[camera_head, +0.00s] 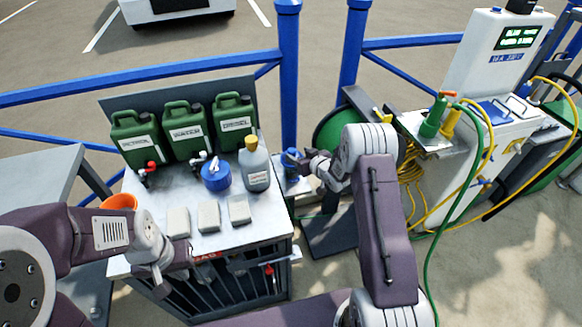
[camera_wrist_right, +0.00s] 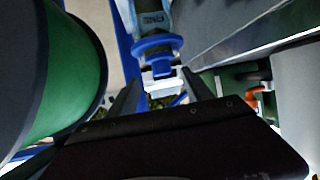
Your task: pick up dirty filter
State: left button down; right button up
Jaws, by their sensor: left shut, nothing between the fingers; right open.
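A blue-collared filter unit (camera_head: 291,162) stands at the right side of the metal bench; I cannot tell whether a dirty filter sits in it. In the right wrist view the unit (camera_wrist_right: 157,42) shows a blue collar, a narrower blue lower part and partly legible lettering. My right gripper (camera_head: 301,163) is open and beside this unit. In the wrist view its two fingers (camera_wrist_right: 163,88) spread on either side, just short of the blue lower part; contact is unclear. My left gripper (camera_head: 184,258) is shut and empty at the bench's front edge.
A green hose reel (camera_head: 335,125) stands close to my right arm.

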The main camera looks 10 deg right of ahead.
aim_at(294, 153)
jog(key=x, duration=0.6)
jog(key=shift+w+a, duration=0.15)
jog(key=shift+a, duration=0.05)
jog(key=shift+r, duration=0.15)
grip_shut()
jog(key=shift+s+f, duration=0.25)
dwell(0.8)
